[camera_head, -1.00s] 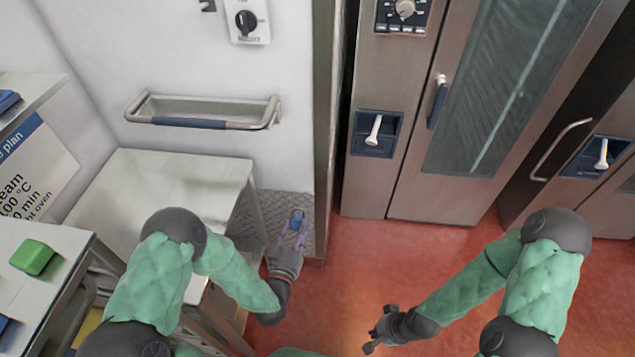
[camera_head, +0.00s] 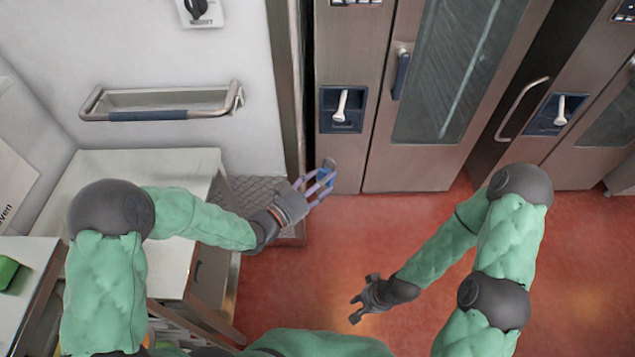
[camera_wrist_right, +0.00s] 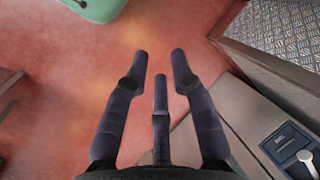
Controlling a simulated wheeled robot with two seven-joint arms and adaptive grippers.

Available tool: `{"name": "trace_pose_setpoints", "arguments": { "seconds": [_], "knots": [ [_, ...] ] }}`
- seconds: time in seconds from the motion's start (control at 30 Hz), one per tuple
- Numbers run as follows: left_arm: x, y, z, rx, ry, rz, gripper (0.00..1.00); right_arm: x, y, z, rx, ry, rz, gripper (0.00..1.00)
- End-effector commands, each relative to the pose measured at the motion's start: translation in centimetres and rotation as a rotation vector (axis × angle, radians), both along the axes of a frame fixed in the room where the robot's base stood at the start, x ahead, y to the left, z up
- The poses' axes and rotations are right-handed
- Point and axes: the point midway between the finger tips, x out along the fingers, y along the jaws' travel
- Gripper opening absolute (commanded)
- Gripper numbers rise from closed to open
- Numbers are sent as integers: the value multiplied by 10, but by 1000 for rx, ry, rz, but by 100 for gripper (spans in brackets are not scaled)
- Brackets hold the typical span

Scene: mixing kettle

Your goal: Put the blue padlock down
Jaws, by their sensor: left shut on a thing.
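My left gripper (camera_head: 321,184) reaches out in front of the lower left corner of the steel oven front. It is shut on the blue padlock (camera_head: 325,174), which shows small between its fingers with a greyish end at the tips. The fingers hide part of it. My right gripper (camera_head: 357,299) is lower, over the red floor, with its fingers apart and nothing between them. In the right wrist view its fingers (camera_wrist_right: 160,63) are also spread and empty.
A white-topped table (camera_head: 150,170) stands at left below a wall rail (camera_head: 160,103). A grey tread plate (camera_head: 259,194) lies beside it. Steel doors with handles (camera_head: 342,110) stand behind. A green block (camera_head: 7,271) sits on the left counter. The red floor (camera_head: 300,285) is open.

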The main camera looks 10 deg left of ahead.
Motion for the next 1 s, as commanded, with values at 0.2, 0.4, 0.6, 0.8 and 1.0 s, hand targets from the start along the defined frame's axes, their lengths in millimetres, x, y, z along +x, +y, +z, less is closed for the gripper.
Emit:
{"name": "trace_pose_setpoints", "arguments": {
  "seconds": [0.2,0.4,0.6,0.8,1.0],
  "knots": [
    [0,-1,1,0,-1,-4,0,37,-5,21,-23,-75,82,67],
    [0,-1,1,0,-1,-3,0,90,-6,65,-47,-189,222,67],
    [0,-1,1,-1,-2,-3,0,136,1,123,-53,-311,364,67],
    [0,-1,1,-1,-2,-3,0,172,15,192,-44,-445,507,67],
    [0,-1,1,-1,-2,-3,0,195,33,271,-24,-597,655,67]
  ]
}}
